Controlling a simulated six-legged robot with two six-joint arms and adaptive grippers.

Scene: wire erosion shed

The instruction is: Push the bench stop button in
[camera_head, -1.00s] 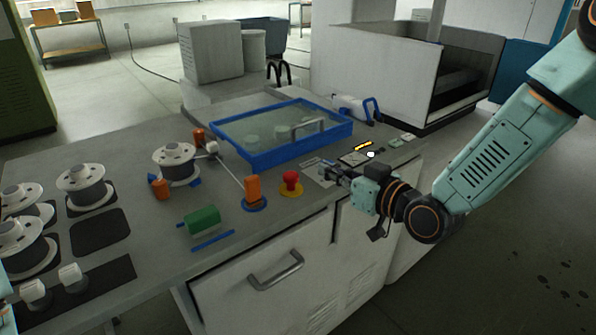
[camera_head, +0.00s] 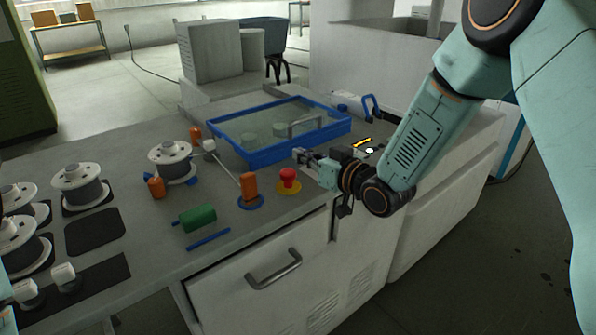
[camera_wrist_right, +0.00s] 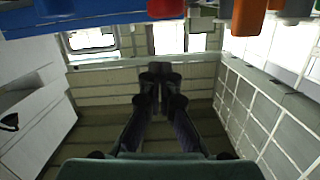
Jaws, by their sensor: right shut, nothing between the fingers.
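The stop button is a red mushroom head (camera_head: 288,174) on a yellow round base (camera_head: 289,188), standing on the grey bench near its front edge. In the wrist view a red piece, apparently this button (camera_wrist_right: 166,8), is cut off at the top edge. My right gripper (camera_head: 299,154) is shut and empty, pointing left in the head view. Its fingertips appear just behind and above the red head, with a small gap in the picture. The closed fingers (camera_wrist_right: 160,78) also show in the wrist view. My left gripper is not in view.
An orange post on a blue base (camera_head: 250,202) stands close left of the button. A blue-rimmed tray (camera_head: 268,157) lies behind. A green cylinder (camera_head: 197,217), a blue bar (camera_head: 208,240) and wire spools (camera_head: 171,153) are further left. A drawer handle (camera_head: 273,272) sticks out below.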

